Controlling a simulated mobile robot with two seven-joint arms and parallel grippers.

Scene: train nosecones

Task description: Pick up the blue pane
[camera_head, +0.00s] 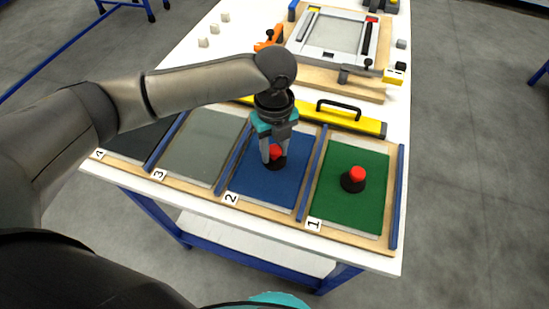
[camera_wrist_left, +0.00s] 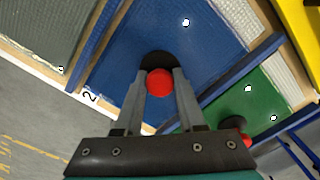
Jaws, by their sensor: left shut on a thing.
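The blue pane (camera_head: 257,184) lies flat in the tray slot marked 2, between two blue rails. It also fills much of the left wrist view (camera_wrist_left: 200,45). A black knob with a red top (camera_wrist_left: 159,82) stands on the pane. My left gripper (camera_head: 272,158) comes down from above, and its two fingers are shut on the red knob (camera_head: 276,152). In the left wrist view the fingers (camera_wrist_left: 159,84) sit on both sides of the red top. The pane appears to rest in its slot. My right gripper is not in view.
A green pane (camera_head: 345,205) with its own red-topped knob (camera_head: 354,178) lies in slot 1. A grey pane (camera_head: 203,146) is in slot 3, and a dark pane in slot 4. A yellow bar with a black handle (camera_head: 339,107) lies behind. A frame fixture (camera_head: 333,34) stands farther back.

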